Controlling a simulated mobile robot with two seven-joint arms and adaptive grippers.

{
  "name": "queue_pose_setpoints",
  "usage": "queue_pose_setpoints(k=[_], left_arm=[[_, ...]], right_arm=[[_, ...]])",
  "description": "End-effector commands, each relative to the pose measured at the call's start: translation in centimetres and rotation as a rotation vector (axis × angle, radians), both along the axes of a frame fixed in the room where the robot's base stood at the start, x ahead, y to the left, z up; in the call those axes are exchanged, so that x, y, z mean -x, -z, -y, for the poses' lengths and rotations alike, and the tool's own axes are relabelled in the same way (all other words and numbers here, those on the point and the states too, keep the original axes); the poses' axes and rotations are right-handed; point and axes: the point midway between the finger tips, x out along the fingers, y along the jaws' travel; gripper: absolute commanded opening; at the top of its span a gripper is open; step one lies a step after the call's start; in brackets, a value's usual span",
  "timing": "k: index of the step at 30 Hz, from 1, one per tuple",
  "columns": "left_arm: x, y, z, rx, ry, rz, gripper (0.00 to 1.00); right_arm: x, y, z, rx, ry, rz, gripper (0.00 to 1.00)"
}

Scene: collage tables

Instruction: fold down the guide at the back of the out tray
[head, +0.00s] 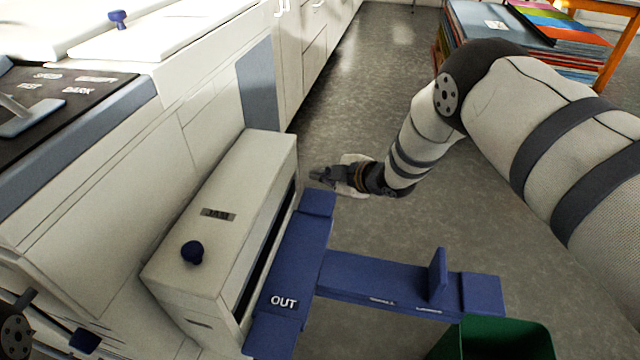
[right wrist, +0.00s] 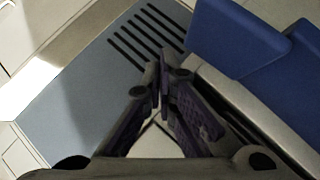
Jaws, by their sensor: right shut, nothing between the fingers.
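The out tray (head: 283,300) is a blue plate marked OUT against the machine's side, with a long blue arm (head: 365,278) reaching out to the right. A blue guide (head: 438,272) stands upright near that arm's outer end. Another blue flap (head: 318,203) lies at the tray's far end. My right gripper (head: 316,176) is shut and empty, just beyond that far flap in the head view. In the right wrist view its fingertips (right wrist: 160,84) meet, with blue tray parts (right wrist: 236,40) to the right. My left gripper is not in view.
The cream machine (head: 225,200) with a dark blue knob (head: 192,252) fills the left side. A green bin (head: 497,340) stands below the tray arm's outer end. A grey vented panel (right wrist: 100,85) is beyond my fingers. Open floor (head: 350,90) lies behind my right forearm.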

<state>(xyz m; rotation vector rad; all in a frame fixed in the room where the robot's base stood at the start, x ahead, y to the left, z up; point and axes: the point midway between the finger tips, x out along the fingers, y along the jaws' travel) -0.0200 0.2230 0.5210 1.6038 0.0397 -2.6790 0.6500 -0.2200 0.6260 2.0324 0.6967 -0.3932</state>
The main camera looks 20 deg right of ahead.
Motion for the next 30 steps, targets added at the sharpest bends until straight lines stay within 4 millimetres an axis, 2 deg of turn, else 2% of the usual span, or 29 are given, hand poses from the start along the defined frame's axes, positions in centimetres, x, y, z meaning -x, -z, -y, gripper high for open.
queue_pose_setpoints(k=[3,13,16,20,24,30], left_arm=[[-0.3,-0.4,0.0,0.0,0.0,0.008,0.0],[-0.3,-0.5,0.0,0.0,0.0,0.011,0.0],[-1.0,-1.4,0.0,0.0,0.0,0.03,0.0],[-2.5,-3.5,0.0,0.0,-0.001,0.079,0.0],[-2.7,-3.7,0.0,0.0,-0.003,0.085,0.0],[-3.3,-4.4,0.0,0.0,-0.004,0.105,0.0]], right_arm=[[0.0,-0.7,0.0,0.0,-0.001,0.002,0.0],[0.0,-0.9,-0.1,0.0,0.0,0.0,0.0],[-0.1,-2.7,-0.4,0.0,0.0,0.006,0.0],[-0.2,-6.6,-1.1,0.0,0.001,0.016,0.0],[1.6,-8.0,1.3,0.0,0.005,0.005,0.0],[3.6,-10.6,3.5,0.0,0.004,0.004,0.0]])
